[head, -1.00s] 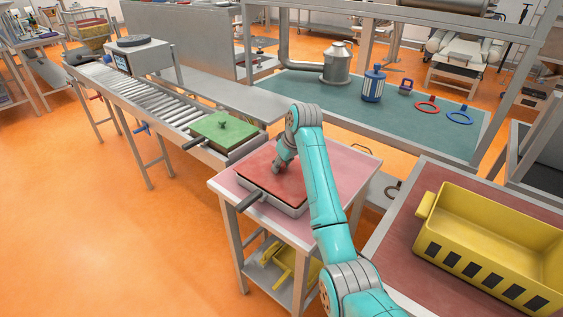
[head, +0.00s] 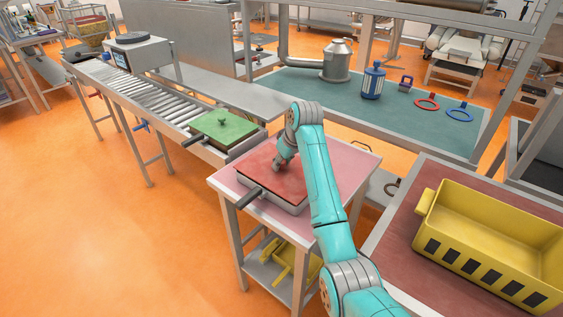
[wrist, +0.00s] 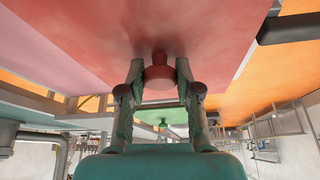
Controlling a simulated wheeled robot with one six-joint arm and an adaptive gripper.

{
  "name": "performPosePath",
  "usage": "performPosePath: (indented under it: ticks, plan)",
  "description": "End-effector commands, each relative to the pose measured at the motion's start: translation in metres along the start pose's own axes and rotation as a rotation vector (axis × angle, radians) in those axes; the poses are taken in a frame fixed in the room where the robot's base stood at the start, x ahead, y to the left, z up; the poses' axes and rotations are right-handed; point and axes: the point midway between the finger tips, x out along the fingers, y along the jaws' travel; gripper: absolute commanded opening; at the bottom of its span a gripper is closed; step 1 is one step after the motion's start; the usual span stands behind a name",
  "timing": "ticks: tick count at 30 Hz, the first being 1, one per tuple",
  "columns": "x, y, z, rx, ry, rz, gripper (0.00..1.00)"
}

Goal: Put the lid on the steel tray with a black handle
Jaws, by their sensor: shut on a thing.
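A red lid (head: 268,173) lies over the steel tray (head: 285,206) on the pink-topped table. The tray's black handle (head: 249,198) sticks out at the front left, and its grey wall shows below the lid's near edge. I cannot tell whether the lid is fully seated. My gripper (head: 281,165) is above the middle of the lid. In the wrist view my gripper (wrist: 160,84) is shut on the lid's red knob (wrist: 160,76), with a finger on each side.
A green-lidded tray (head: 226,131) sits on the roller conveyor (head: 150,92) at left. A yellow crate (head: 490,240) stands on the bench at right. The teal bench (head: 330,98) behind holds a steel can, a blue lantern-like object and rings. The pink tabletop (head: 340,165) is bare around the tray.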

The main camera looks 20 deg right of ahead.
Motion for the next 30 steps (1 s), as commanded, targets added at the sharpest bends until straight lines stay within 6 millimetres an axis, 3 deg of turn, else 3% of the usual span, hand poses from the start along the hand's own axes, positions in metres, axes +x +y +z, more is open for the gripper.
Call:
performPosePath:
  ticks: [30]
  plan:
    - [0.0048,-0.0002,0.0022,0.0,0.0,0.0,0.0]
